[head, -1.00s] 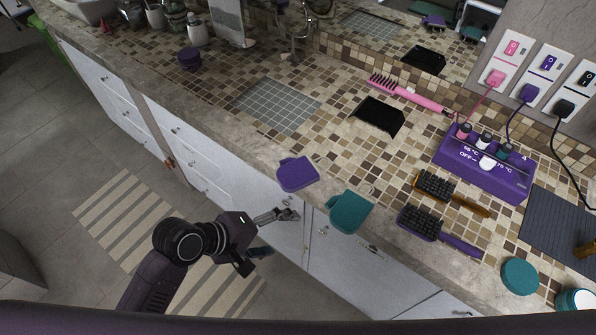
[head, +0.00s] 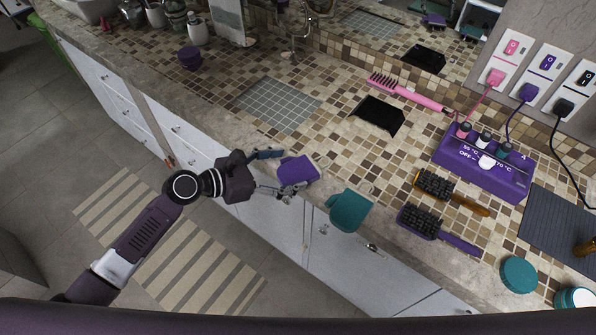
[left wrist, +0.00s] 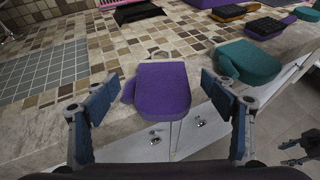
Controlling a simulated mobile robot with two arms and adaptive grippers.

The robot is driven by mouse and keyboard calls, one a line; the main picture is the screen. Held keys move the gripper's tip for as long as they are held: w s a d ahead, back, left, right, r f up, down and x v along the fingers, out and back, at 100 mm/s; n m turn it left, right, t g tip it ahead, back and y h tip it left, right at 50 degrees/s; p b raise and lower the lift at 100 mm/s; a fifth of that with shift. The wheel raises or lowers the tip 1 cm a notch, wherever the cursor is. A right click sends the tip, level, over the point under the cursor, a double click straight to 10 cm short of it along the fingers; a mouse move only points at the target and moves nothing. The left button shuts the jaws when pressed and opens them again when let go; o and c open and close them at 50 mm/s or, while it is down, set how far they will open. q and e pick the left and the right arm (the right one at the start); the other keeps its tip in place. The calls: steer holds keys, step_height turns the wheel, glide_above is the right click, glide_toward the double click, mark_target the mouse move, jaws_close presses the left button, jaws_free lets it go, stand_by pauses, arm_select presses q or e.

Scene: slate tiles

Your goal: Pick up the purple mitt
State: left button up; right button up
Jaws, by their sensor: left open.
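The purple mitt (head: 298,171) lies at the front edge of the tiled counter, its wide end reaching over the edge. It also shows in the left wrist view (left wrist: 162,92), in the middle between my open fingers. My left gripper (head: 272,172) is open, just left of the mitt in the head view. In the left wrist view, my left gripper (left wrist: 160,98) has one finger on each side of the mitt, with gaps on both sides. Nothing is in its grip. I do not make out my right gripper in the head view.
A teal mitt (head: 350,210) hangs at the edge right of the purple one. A purple brush (head: 422,222), an orange-handled brush (head: 437,185) and a purple heater box (head: 484,166) stand farther right. A grey tiled mat (head: 278,105) lies behind. White cabinets (head: 228,195) front the counter.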

mark_target(303, 168)
arm_select(q)
steer(key=shift+f+p+x, duration=0.1)
steer(key=shift+p+x, duration=0.15)
steer(key=shift+x, duration=1.3)
steer(key=shift+f+p+x, duration=0.15)
steer(key=shift+p+x, duration=0.05)
steer(key=shift+x, duration=1.3)
steer(key=shift+s, duration=0.2)
steer(key=c, duration=1.3)
steer(key=shift+r, duration=0.55)
step_height(303, 168, up, 19)
steer(key=p, duration=0.1)
